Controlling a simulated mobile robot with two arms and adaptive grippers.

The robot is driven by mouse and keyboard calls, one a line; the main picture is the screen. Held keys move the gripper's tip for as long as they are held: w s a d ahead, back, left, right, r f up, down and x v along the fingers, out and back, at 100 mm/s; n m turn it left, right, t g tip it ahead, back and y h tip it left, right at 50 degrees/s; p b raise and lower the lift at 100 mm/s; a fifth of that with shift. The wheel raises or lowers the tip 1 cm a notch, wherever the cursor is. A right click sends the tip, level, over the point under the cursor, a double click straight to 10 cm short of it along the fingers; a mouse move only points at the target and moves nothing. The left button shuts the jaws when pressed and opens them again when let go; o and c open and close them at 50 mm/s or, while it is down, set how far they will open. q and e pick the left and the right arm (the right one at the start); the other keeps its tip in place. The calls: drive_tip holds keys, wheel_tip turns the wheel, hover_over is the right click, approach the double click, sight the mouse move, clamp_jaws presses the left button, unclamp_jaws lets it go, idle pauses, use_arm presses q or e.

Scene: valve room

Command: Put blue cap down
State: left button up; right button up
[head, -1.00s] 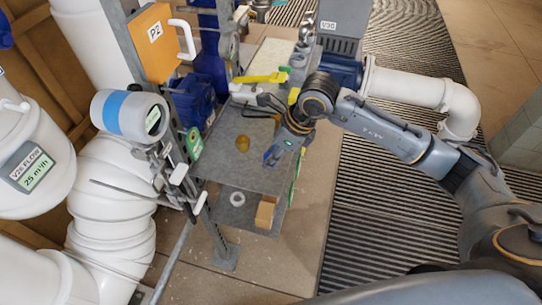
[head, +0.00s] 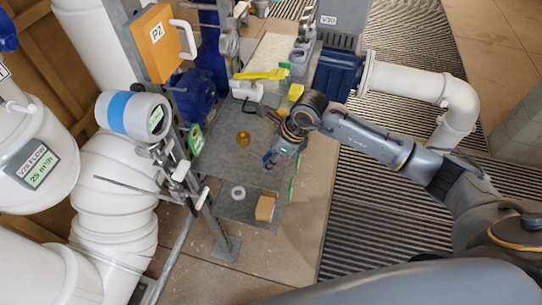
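A small blue piece, which I take to be the blue cap (head: 267,160), shows at the tip of my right gripper (head: 270,157). The gripper points down and left over the right side of the grey bench (head: 222,150). It appears shut on the cap, though the fingers hide much of the hold. I cannot tell whether the cap touches the bench. My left gripper is not in view.
A brass round piece (head: 243,138) stands on the bench left of the gripper. Nearer are a white ring (head: 238,193) and a tan block (head: 265,207). A yellow-handled item (head: 262,74) lies farther back. An upright post and pipes border the left.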

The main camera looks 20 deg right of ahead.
drive_tip(key=shift+o, duration=0.7)
drive_tip(key=shift+r, duration=0.1)
drive_tip(key=shift+r, duration=0.2)
drive_tip(key=shift+d+r, duration=0.2)
drive_tip(key=shift+r, duration=0.1)
drive_tip(key=b+v, duration=0.3)
drive_tip(key=v, duration=0.8)
drive_tip(key=shift+s+r, duration=0.1)
